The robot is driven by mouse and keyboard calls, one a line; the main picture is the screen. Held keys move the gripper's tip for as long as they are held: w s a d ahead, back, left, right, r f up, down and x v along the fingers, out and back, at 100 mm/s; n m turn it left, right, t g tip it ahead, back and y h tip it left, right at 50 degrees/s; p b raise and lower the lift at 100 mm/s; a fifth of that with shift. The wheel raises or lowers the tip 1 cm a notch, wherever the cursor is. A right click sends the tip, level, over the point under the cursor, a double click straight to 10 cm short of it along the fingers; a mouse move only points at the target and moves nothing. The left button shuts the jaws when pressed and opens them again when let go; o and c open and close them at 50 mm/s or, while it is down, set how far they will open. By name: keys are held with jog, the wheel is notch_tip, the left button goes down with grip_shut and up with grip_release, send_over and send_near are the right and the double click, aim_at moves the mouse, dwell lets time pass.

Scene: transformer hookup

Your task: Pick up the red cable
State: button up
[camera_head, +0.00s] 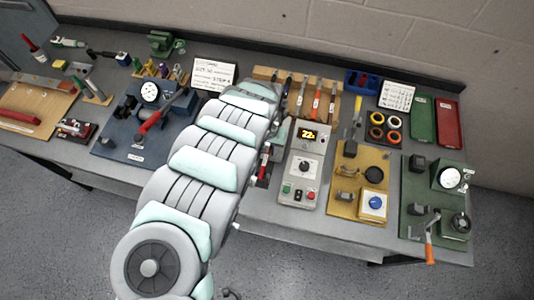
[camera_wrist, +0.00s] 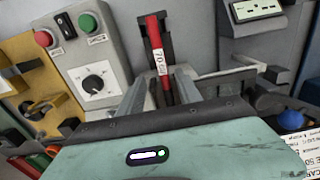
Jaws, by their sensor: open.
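A red rod-like piece, seemingly the red cable (camera_wrist: 154,34), shows in the wrist view with a white label on it. It lies along a black holder (camera_wrist: 167,40) on the grey bench. Its lower part reaches between the two fingers of my gripper (camera_wrist: 161,76), which are apart on either side of it. Contact with the fingers cannot be told. In the head view my arm hides most of this spot; a small red and black part (camera_head: 265,163) shows just right of the arm.
A grey control unit (camera_head: 302,166) with a display, knob and buttons stands close by; it also shows in the wrist view (camera_wrist: 88,55). A yellow board (camera_head: 358,184) and a green board (camera_head: 434,198) lie farther right. A blue board (camera_head: 125,140) lies left of my arm.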

aim_at(266, 157)
jog(key=shift+a+f, duration=0.15)
jog(key=shift+f, duration=1)
jog(key=shift+a+f, duration=0.1)
jog(key=shift+f, duration=1)
grip_shut()
